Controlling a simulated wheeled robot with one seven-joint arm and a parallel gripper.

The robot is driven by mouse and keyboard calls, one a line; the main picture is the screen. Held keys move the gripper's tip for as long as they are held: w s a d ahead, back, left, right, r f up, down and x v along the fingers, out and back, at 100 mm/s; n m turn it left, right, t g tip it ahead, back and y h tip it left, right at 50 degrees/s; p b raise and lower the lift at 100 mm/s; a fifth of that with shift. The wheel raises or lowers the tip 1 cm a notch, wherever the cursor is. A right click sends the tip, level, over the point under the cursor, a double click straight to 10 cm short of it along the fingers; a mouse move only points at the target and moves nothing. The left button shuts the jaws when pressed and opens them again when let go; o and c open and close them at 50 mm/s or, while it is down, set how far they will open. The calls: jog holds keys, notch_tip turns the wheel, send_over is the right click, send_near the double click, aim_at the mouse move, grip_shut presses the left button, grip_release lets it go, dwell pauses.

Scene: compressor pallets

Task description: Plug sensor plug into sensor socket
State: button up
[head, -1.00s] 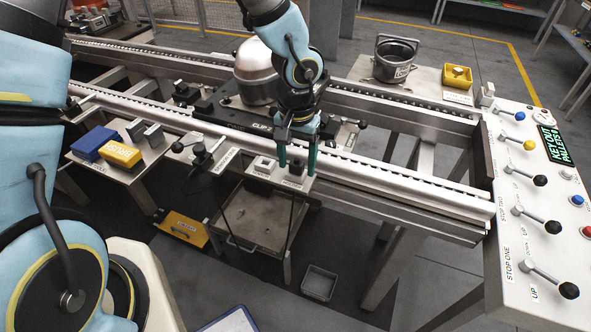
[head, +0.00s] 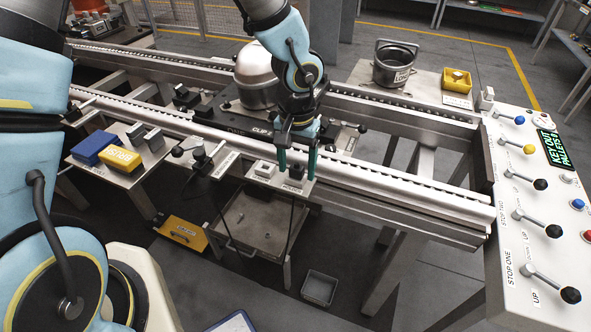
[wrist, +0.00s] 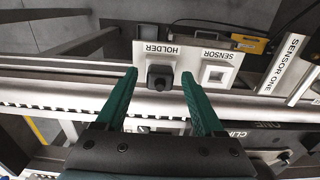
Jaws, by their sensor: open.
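The black sensor plug (wrist: 160,77) sits in the white holder plate under the HOLDER label in the wrist view. It also shows in the head view (head: 296,172). My gripper (wrist: 158,83) is open, with green fingers on either side of the plug and gaps between. In the head view my gripper (head: 297,165) is over the plug.
A steel rail (head: 400,196) runs beside the holder plate. A domed compressor (head: 255,75) stands behind my gripper. Blue and yellow blocks (head: 120,158) lie on a shelf at left. A lever panel (head: 540,250) is at right. A dark cable hangs below the plug.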

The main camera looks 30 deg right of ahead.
aim_at(296, 163)
jog(key=shift+c, duration=0.2)
grip_shut()
dwell(0.5)
jog(key=shift+r, duration=0.1)
dwell(0.9)
jog(key=shift+r+p, duration=2.3)
jog(key=shift+r, duration=0.6)
jog(key=shift+w, duration=0.1)
jog(key=w+a+r+p, duration=0.2)
jog(key=w+a+p, duration=0.2)
jog(key=w, duration=0.2)
jog(key=shift+w+a+r+p, duration=0.15)
jog(key=shift+w+r+p, duration=0.05)
jog(key=shift+w+p, duration=0.1)
